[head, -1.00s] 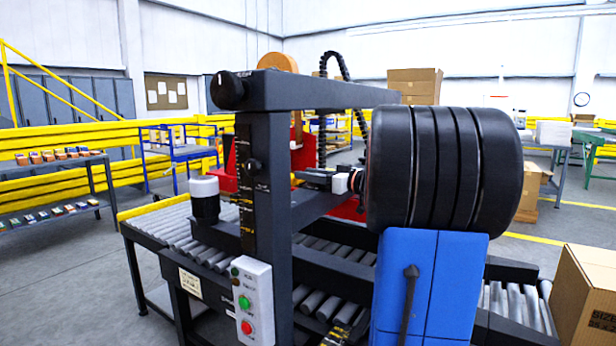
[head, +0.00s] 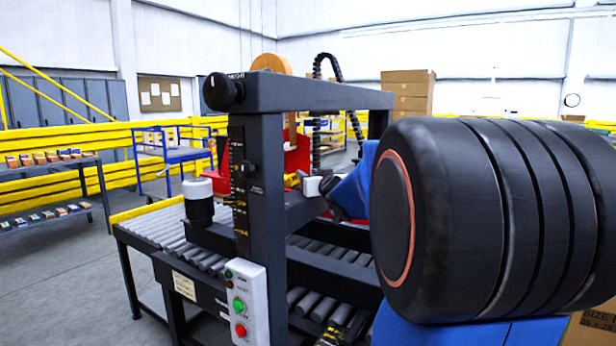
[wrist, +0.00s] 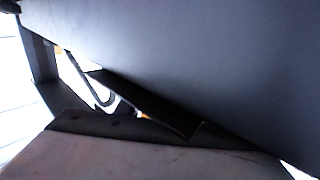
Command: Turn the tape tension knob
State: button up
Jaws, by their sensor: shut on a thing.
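My gripper (head: 304,184) is small in the head view, behind the front post of the taping machine (head: 262,215) and beside its red tape head (head: 303,157). Its white mount shows, and its fingertips are mostly hidden. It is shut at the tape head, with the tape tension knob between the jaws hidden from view. A roll of brown tape (head: 271,64) stands on top of the machine. A black knob (head: 222,91) sits at the left end of the top beam. The wrist view shows only close grey and dark surfaces, with no clear knob.
My dark arm joint and blue link fill the right of the head view. A roller conveyor (head: 160,228) runs under the machine frame. A control box (head: 245,302) with green and red buttons hangs in front. A blue cart (head: 178,160) and yellow rails stand behind.

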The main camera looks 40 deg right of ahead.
jog(key=shift+d+r+m+g+h, duration=0.15)
jog(key=shift+m+g+h, duration=0.2)
jog(key=shift+h, duration=0.25)
jog(key=o, duration=1)
jog(key=shift+s, duration=0.15)
